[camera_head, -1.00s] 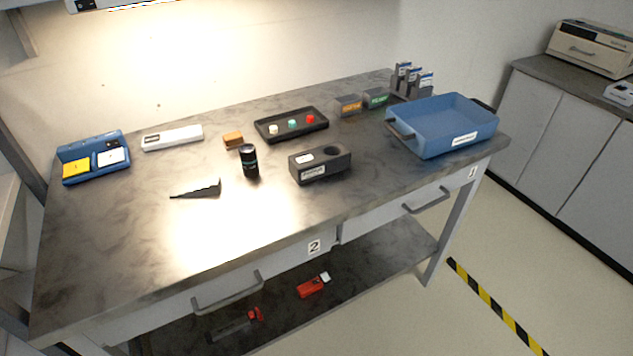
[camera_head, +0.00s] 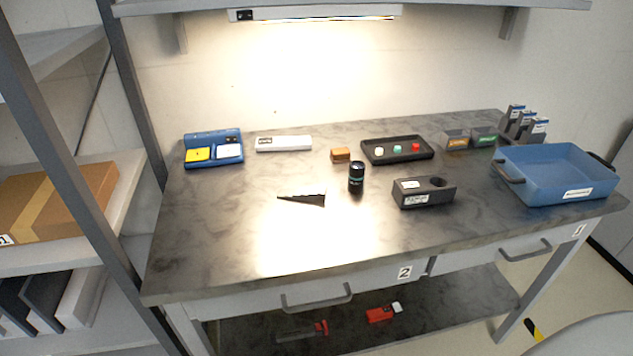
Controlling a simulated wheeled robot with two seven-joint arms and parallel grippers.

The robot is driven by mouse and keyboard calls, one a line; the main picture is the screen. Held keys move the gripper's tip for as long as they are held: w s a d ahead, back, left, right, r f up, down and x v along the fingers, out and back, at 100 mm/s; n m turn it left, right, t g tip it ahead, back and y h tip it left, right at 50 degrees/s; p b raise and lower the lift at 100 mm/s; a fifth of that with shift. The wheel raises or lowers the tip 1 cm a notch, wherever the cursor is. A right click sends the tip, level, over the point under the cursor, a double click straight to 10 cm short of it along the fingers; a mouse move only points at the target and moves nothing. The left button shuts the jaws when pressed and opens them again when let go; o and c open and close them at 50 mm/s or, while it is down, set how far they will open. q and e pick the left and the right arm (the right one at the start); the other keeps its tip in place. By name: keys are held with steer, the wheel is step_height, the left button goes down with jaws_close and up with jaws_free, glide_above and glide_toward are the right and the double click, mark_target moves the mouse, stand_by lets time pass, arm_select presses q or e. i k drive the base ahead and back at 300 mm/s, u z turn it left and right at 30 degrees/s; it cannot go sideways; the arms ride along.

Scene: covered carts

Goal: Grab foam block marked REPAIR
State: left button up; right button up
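A dark grey block (camera_head: 443,197) with a round hole in its top and white labels sits on the workbench (camera_head: 215,255), right of the middle. It may be the foam block, but its label print is too small to read. A black cylinder (camera_head: 356,178) stands upright to its left. Neither of my grippers is in view.
A black tray (camera_head: 372,158) with three coloured pieces, a small orange block (camera_head: 340,155), a dark wedge (camera_head: 305,198) and a blue two-pad holder (camera_head: 213,137) are on the bench. A blue bin (camera_head: 545,190) stands right. Shelving (camera_head: 130,190) is left. The front left bench top is clear.

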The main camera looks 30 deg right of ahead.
mark_target(433, 189)
steer(key=u, duration=1.4)
steer(key=k, duration=1.35)
steer(key=z, duration=1.65)
steer(key=i, duration=0.2)
steer(key=u, duration=0.1)
